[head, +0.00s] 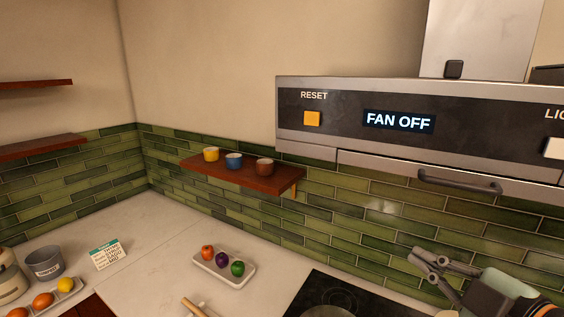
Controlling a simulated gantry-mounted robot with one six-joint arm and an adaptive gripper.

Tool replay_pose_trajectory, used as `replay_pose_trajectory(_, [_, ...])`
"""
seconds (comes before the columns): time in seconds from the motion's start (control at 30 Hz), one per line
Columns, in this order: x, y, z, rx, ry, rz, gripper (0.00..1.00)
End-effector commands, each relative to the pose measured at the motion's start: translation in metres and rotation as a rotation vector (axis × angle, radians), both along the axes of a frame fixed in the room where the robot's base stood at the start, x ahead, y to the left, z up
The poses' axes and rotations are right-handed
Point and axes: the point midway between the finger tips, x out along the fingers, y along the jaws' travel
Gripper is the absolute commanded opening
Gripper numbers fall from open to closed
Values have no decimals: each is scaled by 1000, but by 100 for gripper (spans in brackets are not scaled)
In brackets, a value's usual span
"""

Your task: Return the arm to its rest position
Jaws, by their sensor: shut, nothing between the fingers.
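My gripper (422,264) is at the lower right of the head view. Its dark grey fingers point left and are shut, with nothing held between them. It is in front of the green tiled wall (350,220), below the range hood (350,140) and its handle, above the right side of the black cooktop (335,290). Part of my arm runs off the lower right edge. The hood's display (399,121) reads FAN OFF, and an orange button (312,118) sits under the word RESET.
A wooden shelf (285,181) holds yellow, blue and brown cups. A tray (245,277) with three small vegetables lies left of the cooktop. A grey bucket (44,264), a card (108,254) and fruit stand at the far left. The counter between is mostly clear.

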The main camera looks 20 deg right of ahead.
Motion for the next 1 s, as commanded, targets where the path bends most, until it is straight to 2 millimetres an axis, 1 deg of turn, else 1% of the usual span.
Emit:
replay_pose_trajectory(0.03, [19, 36, -33, 109, 29, -3, 0])
replay_pose_trajectory(0.07, [27, 54, -51, 180, 47, -21, 0])
replay_pose_trajectory(0.1, [34, 80, -74, 268, 71, -42, 0])
replay_pose_trajectory(0.17, [40, 118, -105, 389, 104, -76, 0])
replay_pose_trajectory(0.2, [40, 141, -123, 460, 125, -100, 0])
replay_pose_trajectory(0.23, [39, 156, -136, 507, 140, -119, 0])
replay_pose_trajectory(0.3, [33, 190, -161, 605, 169, -159, 0])
replay_pose_trajectory(0.4, [17, 230, -192, 722, 206, -214, 0])
replay_pose_trajectory(0.47, [5, 251, -208, 782, 224, -246, 0])
replay_pose_trajectory(0.5, [-4, 265, -217, 820, 234, -266, 0])
replay_pose_trajectory(0.57, [-20, 283, -230, 873, 246, -298, 0])
replay_pose_trajectory(0.6, [-32, 293, -238, 908, 254, -320, 0])
replay_pose_trajectory(0.63, [-35, 296, -229, 925, 250, -332, 0])
replay_pose_trajectory(0.67, [-33, 292, -209, 922, 243, -334, 0])
replay_pose_trajectory(0.7, [-32, 291, -196, 922, 241, -335, 0])
replay_pose_trajectory(0.77, [-31, 290, -180, 922, 242, -336, 0])
replay_pose_trajectory(0.9, [-31, 290, -140, 920, 242, -336, 0])
replay_pose_trajectory(1.0, [-31, 290, -113, 919, 243, -337, 0])
